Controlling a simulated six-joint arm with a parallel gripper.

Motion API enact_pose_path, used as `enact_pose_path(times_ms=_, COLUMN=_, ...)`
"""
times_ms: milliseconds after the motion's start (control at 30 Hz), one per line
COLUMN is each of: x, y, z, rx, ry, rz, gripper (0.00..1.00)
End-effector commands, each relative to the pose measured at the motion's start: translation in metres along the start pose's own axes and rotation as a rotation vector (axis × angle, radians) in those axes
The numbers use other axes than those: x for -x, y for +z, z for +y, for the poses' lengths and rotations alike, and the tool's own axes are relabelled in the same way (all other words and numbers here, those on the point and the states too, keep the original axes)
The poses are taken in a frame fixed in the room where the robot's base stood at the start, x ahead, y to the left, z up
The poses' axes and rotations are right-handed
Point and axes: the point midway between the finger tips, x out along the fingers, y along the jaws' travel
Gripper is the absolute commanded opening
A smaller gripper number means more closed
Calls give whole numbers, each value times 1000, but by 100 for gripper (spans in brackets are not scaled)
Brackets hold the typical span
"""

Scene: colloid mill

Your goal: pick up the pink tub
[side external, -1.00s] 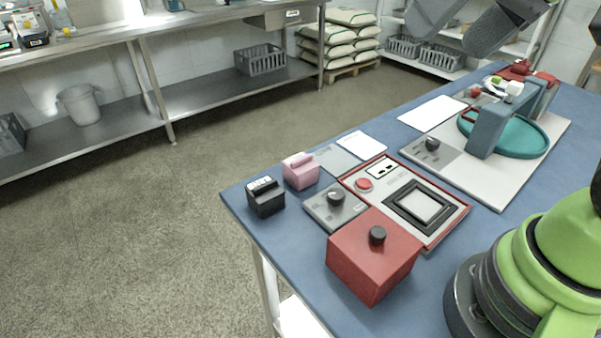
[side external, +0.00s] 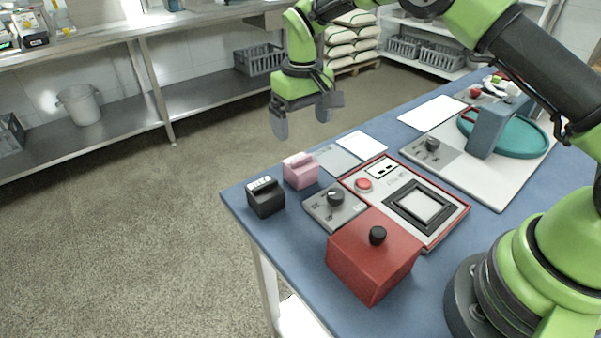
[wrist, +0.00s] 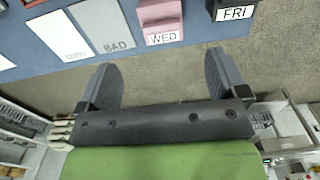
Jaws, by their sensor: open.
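The pink tub (side external: 301,171) stands upright on the blue table near its far left edge, beside a black tub (side external: 265,197). In the wrist view the pink tub (wrist: 160,20) sits at the top, with a label reading WED. My gripper (side external: 302,121) is open and empty, above and behind the pink tub in the side view. In the wrist view the gripper (wrist: 163,82) has its two fingers wide apart, pointing toward the tub, with floor showing between them. The tub is apart from the fingers.
The black tub, labelled FRI (wrist: 232,10), is close beside the pink one. Flat plates, one marked BAD (wrist: 103,22) and one white (side external: 362,143), lie nearby. A grey knob panel (side external: 335,207) and a red box (side external: 372,262) stand nearer my base.

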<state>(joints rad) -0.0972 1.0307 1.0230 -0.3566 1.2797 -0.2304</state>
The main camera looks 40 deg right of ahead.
Motion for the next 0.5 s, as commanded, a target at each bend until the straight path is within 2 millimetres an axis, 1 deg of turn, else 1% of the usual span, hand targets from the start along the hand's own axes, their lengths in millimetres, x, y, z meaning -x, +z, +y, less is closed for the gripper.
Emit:
enact_pose_path(times_ms=33, x=-8, y=0, z=0, rx=1, ry=1, rz=-6, gripper=92)
enact_pose_path(times_ms=200, x=-34, y=0, z=0, rx=1, ry=1, rz=-5, gripper=92)
enact_pose_path(times_ms=367, x=-46, y=0, z=0, rx=-1, ry=1, rz=-4, gripper=92)
enact_pose_path(times_ms=433, x=-53, y=0, z=-1, rx=-1, ry=0, rz=-3, gripper=92)
enact_pose_path(times_ms=500, x=-64, y=-1, z=-1, rx=-1, ry=0, rz=-5, gripper=92)
